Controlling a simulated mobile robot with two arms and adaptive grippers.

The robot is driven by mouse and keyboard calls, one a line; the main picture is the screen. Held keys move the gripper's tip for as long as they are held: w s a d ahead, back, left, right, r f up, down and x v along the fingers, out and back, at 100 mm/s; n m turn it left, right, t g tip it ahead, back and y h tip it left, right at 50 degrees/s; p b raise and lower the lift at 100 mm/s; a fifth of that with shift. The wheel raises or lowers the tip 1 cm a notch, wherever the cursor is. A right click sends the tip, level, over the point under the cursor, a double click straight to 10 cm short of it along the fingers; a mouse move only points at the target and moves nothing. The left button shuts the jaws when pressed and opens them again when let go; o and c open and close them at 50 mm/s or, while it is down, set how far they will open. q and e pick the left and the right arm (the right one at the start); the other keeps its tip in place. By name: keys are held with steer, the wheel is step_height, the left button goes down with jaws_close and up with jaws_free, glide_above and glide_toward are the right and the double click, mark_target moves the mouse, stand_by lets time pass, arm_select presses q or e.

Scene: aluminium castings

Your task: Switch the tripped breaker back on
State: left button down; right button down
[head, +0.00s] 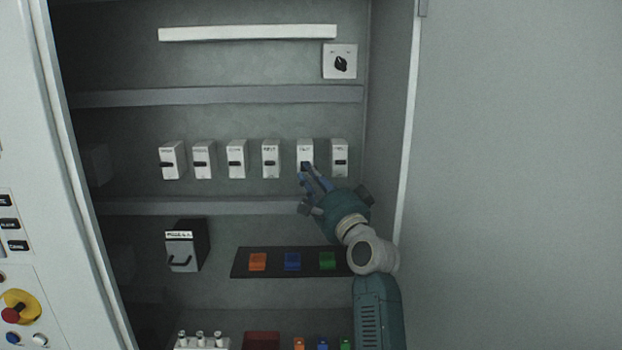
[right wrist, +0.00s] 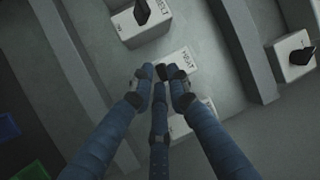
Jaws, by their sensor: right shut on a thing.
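A row of white breakers with black levers runs across the cabinet's middle. My right gripper (head: 308,176) reaches up from below to the fifth breaker (head: 305,149) from the left. In the right wrist view its fingers (right wrist: 163,76) are closed together on that breaker's dark lever, in front of its white labelled face (right wrist: 183,63). The fingers hide most of the lever. The fourth breaker (head: 270,151) and the sixth breaker (head: 340,149) stand on either side, apart from it. I cannot tell from the lever positions which breaker is tripped. My left gripper is not in view.
A rotary switch (head: 340,62) sits above the row at the right. A grey rail (head: 220,96) runs above the breakers and another below. A black box with a handle (head: 187,246) and a dark strip (head: 243,263) with coloured blocks lie lower. The cabinet's side wall (head: 388,110) is close at right.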

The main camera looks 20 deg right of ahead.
step_height(320, 180, up, 2)
steer(key=g, duration=0.1)
steer(key=m+g, duration=0.1)
steer(key=shift+s+a+r+g, duration=0.1)
steer(key=shift+s+r+g, duration=0.1)
steer(key=shift+g, duration=0.1)
steer(key=shift+w+r+m+g+h, duration=0.15)
steer(key=shift+r+m+g, duration=0.2)
steer(key=shift+g, duration=0.45)
steer(key=shift+r+m+g+h, duration=0.15)
steer(key=shift+r+m+g, duration=0.2)
steer(key=shift+g, duration=0.45)
steer(key=shift+r, duration=0.25)
steer(key=c, duration=1.9)
jaws_free()
steer(key=shift+c, duration=0.2)
steer(key=shift+o, duration=0.5)
steer(key=shift+w+f, duration=0.15)
steer(key=shift+a+f, duration=0.1)
steer(key=shift+f+g, duration=0.15)
steer(key=shift+g, duration=0.15)
